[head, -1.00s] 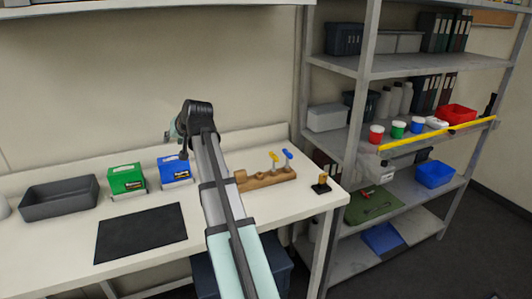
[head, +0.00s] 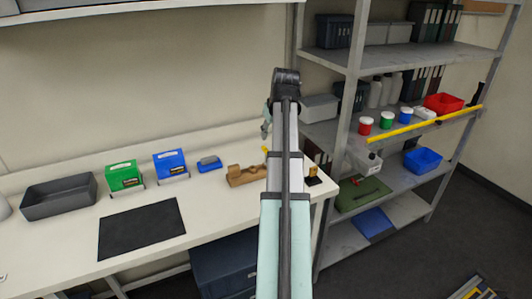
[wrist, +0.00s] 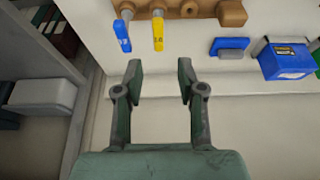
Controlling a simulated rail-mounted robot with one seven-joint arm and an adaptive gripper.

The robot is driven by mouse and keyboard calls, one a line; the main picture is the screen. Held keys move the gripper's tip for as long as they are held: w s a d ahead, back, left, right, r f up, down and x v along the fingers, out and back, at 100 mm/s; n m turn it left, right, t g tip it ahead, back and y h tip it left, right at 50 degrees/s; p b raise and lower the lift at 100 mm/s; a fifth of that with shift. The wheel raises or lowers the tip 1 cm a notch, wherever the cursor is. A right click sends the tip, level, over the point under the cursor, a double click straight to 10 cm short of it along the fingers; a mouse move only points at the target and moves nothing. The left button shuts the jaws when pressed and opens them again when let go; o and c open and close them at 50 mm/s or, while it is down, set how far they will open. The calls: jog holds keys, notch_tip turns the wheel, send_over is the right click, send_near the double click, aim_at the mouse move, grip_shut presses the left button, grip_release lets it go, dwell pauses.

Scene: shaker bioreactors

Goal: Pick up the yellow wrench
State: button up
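The yellow wrench (wrist: 158,31) stands in a brown wooden holder (wrist: 205,10), with its yellow handle end toward my gripper in the wrist view. A blue wrench (wrist: 122,35) stands just to its left. In the head view only a small bit of the yellow wrench (head: 265,149) shows beside my arm, above the holder (head: 240,176); the arm hides the rest. My gripper (wrist: 160,68) is open and empty. In the wrist view its fingers are in line with the yellow wrench but apart from it.
A blue item (wrist: 230,46), a blue box (head: 170,163), a green box (head: 125,175), a grey tray (head: 58,196) and a black mat (head: 142,229) are on the bench left of the holder. A metal shelf (head: 425,60) with containers stands at the right.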

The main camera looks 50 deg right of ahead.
aim_at(266, 150)
jog(key=p+x, duration=0.1)
jog(key=x, duration=0.8)
jog(key=shift+w+r, duration=0.1)
jog(key=shift+p+x, duration=1.05)
jog(key=shift+x, duration=1.6)
jog(key=shift+d, duration=0.15)
grip_shut()
